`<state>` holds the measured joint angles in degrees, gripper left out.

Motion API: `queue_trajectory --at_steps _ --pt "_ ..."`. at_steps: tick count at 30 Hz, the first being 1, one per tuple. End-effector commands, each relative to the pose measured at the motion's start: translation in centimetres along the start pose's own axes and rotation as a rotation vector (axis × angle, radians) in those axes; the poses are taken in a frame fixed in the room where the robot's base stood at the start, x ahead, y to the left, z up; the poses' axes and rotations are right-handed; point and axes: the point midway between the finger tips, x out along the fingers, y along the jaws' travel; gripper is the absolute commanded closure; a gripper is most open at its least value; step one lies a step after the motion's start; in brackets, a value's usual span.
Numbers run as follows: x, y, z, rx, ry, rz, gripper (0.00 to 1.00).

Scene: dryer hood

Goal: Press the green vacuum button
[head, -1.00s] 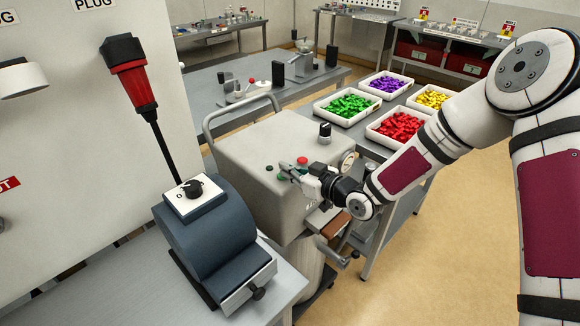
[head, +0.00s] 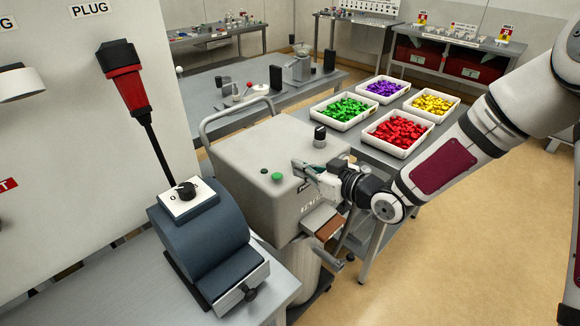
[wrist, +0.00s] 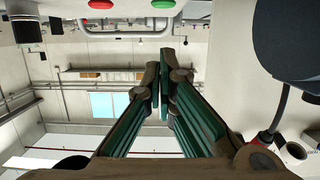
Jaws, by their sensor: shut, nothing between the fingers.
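In the wrist view the shut fingers (wrist: 160,66) point up the picture. A green button (wrist: 162,3) and a red button (wrist: 102,4) show at the top edge, beyond the fingertips. The gripper hides the red button in the head view.
A black knob (head: 320,136) stands on the box top. A dark blue device (head: 205,240) with a dial is on the left bench. White trays of green (head: 343,108) and red pieces (head: 397,131) stand on the table behind. Floor at right is clear.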

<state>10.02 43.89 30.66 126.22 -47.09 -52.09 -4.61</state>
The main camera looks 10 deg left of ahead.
Motion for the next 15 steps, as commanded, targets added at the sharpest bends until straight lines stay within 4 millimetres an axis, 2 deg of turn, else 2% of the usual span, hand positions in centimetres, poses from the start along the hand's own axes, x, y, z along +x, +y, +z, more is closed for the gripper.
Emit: queue_trajectory --at_steps 3,6,15 --pt "-1.6 0.1 -0.1 -0.001 0.001 0.001 1.00" --pt "-2.5 0.0 -0.1 -0.001 0.001 0.000 1.00" --pt "-2.9 -0.1 -0.1 0.000 0.003 -0.001 1.00"
